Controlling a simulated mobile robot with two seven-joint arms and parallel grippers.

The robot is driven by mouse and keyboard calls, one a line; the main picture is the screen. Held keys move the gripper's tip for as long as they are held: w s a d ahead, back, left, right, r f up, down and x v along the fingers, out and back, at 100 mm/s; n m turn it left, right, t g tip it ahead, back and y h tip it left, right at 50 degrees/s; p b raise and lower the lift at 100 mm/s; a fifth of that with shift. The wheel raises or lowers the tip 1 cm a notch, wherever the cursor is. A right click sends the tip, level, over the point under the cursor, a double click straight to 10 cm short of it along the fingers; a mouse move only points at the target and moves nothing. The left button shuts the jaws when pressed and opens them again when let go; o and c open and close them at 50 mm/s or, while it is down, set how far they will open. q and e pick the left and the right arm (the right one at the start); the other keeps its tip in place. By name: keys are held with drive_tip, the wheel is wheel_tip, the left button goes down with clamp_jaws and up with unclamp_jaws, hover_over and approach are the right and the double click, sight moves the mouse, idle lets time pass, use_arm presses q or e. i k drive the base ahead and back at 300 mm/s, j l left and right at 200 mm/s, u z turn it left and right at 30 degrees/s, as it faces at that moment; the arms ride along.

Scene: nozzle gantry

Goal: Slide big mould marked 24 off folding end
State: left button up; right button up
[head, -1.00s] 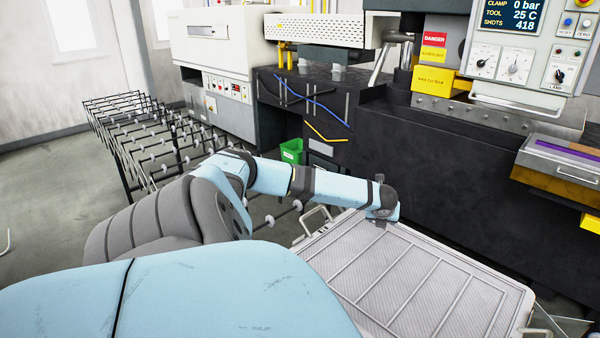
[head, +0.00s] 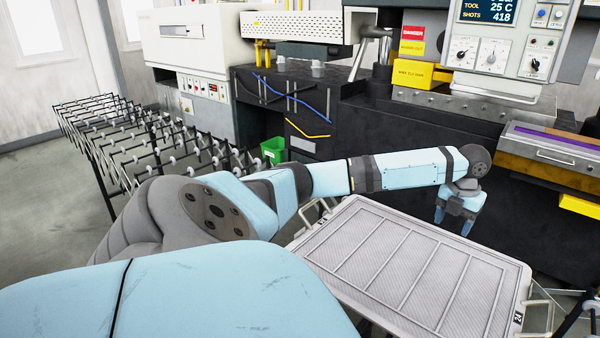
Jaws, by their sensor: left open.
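The big mould (head: 400,262) is a light grey, ribbed rectangular panel with raised dividing bars and a rim, lying flat in front of me. A small label at its near right corner (head: 518,317) seems to read 24. Wire handles show at its far left and right ends. My left gripper (head: 454,222) is open, fingers pointing down, above the mould's far right side, apart from it as far as I can see. The support under the mould is mostly hidden. My right gripper is out of view.
A black roller conveyor (head: 150,140) runs back to the left. The dark machine (head: 410,140) stands close behind the mould. A green bin (head: 272,150) is beyond my arm. A yellow-brown drawer box (head: 550,155) with a handle juts out at the right.

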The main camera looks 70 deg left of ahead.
sight(410, 276)
drive_tip(key=k+j+z, duration=0.1)
drive_tip(key=k+j, duration=0.25)
drive_tip(key=k, duration=0.15)
drive_tip(key=k+j+u, duration=0.15)
drive_tip(key=j, duration=0.15)
drive_tip(key=k+j+u, duration=0.15)
drive_tip(key=j, duration=0.15)
